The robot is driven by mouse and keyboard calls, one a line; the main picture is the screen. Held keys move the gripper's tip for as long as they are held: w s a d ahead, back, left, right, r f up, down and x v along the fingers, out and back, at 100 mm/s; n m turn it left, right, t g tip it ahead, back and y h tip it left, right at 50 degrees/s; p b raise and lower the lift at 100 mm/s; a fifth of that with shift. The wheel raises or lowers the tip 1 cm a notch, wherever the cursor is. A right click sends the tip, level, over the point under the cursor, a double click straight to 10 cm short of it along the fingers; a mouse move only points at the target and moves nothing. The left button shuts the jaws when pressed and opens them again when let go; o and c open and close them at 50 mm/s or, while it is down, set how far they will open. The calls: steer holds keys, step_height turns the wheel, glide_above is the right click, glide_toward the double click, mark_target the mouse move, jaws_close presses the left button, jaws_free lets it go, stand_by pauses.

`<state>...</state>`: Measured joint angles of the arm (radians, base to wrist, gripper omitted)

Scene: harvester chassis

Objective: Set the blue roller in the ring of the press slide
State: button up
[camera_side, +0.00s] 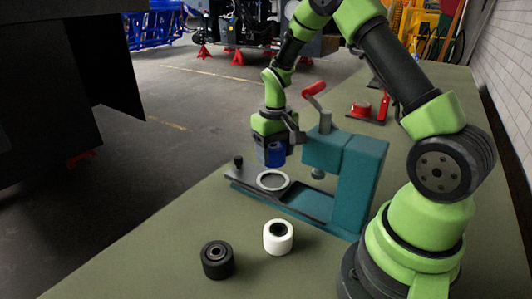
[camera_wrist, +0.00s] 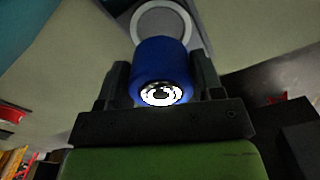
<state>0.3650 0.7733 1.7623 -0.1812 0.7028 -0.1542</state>
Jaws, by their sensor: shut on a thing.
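The blue roller (camera_side: 274,154) is held in my gripper (camera_side: 272,150) above the press slide in the side view. In the wrist view the blue roller (camera_wrist: 161,66) sits between the two dark fingers of my gripper (camera_wrist: 161,80), with its pale end face towards the camera. The white ring (camera_side: 272,180) lies on the dark press slide (camera_side: 314,203), below the roller, with a gap between them. The ring (camera_wrist: 162,18) also shows in the wrist view just beyond the roller, which hides its near part.
The teal press (camera_side: 357,178) with a red-handled lever (camera_side: 314,88) stands right of my gripper. A white roller (camera_side: 278,237) and a black roller (camera_side: 217,260) stand on the green bench in front. A dark knob (camera_side: 238,161) rises at the slide's left end.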

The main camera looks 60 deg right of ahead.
glide_above(274, 183)
steer(key=shift+f, duration=2.2)
steer(key=shift+f, duration=0.75)
stand_by(1.2)
steer(key=o, duration=1)
steer(key=shift+o, duration=0.2)
